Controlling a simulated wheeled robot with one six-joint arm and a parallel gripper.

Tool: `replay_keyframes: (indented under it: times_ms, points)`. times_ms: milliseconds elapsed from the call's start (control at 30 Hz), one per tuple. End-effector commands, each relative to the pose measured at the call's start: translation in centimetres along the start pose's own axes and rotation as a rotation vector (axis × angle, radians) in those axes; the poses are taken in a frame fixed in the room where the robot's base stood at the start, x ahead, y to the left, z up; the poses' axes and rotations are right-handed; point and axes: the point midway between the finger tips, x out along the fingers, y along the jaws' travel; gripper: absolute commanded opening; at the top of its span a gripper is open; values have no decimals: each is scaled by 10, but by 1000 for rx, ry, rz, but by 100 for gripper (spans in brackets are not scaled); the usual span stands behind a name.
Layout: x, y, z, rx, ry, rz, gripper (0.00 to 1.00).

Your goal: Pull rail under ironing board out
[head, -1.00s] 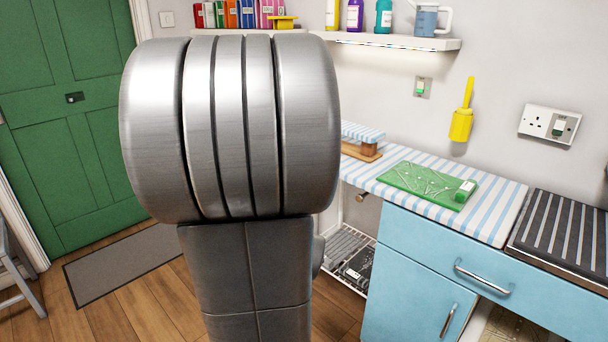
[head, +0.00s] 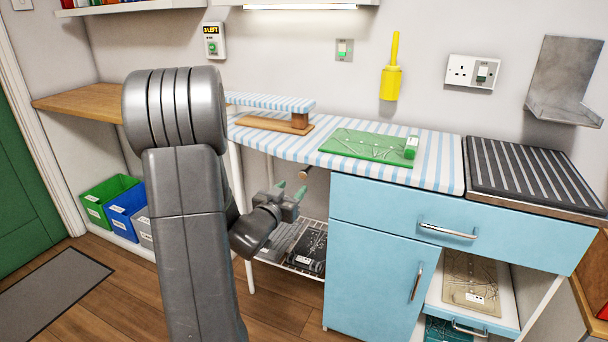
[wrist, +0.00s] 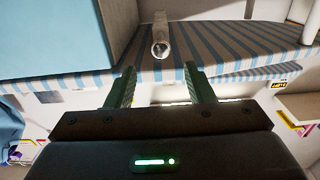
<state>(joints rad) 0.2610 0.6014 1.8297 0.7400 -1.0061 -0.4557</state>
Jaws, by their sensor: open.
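My gripper (head: 290,190) is open and empty, just in front of and slightly below the rail end. In the wrist view the gap between the green fingertips of my gripper (wrist: 159,71) lines up with the rail end, which is not between them.
A wire rack (head: 300,262) with dark items sits low under the board. The blue cabinet (head: 375,255) stands close on the right. A green mat (head: 365,145) and a small striped sleeve board (head: 270,102) lie on top. Coloured bins (head: 108,197) stand at left.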

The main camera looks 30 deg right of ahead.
Motion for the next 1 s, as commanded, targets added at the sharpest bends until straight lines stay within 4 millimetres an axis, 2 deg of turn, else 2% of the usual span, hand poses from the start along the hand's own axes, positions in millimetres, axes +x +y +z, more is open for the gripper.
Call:
replay_keyframes:
  times_ms: [300, 500, 700, 933, 967, 1000]
  points:
    - [69, 0, 2, 1, 1, 0, 48]
    - [98, -1, 1, 0, 0, -1, 48]
    - [108, -1, 0, 0, -1, -3, 48]
    - [109, -1, 0, 0, -1, -3, 48]
    - [109, -1, 0, 0, -1, -3, 46]
    - [108, -1, 0, 0, -1, -3, 38]
